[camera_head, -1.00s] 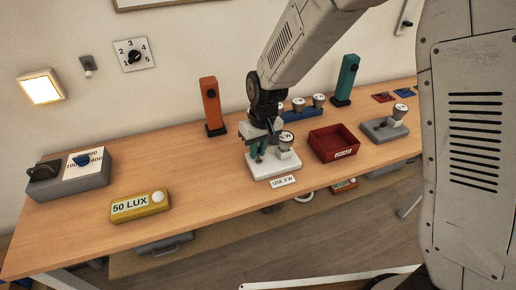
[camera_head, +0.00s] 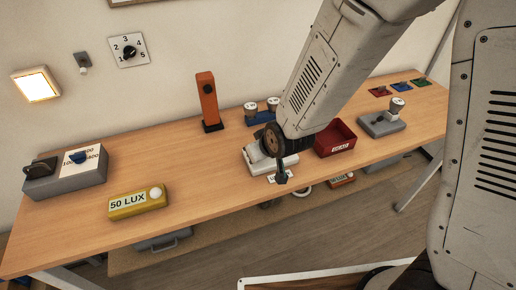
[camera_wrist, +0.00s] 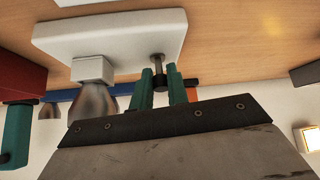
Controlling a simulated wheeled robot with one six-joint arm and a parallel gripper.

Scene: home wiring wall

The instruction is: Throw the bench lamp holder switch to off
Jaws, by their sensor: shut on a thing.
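The bench lamp holder is a white block (camera_head: 272,168) on the wooden bench, partly hidden by my arm in the head view. In the wrist view its white base (camera_wrist: 115,38) appears upside down, with a silvery bulb (camera_wrist: 95,101) in a white socket. Beside the bulb, a short metal switch lever with a black tip (camera_wrist: 158,62) stands out from the base. My gripper (camera_wrist: 161,77) has its teal fingers shut on this black tip, one on each side. In the head view my wrist covers the lever, and the fingers cannot be made out.
A red bin (camera_head: 335,139) stands just right of the holder. A grey holder with a bulb (camera_head: 383,124) is farther right. An orange post (camera_head: 208,103) and a blue bulb rack (camera_head: 259,117) stand behind. A yellow 50 LUX box (camera_head: 138,203) sits at the left front, with clear bench between.

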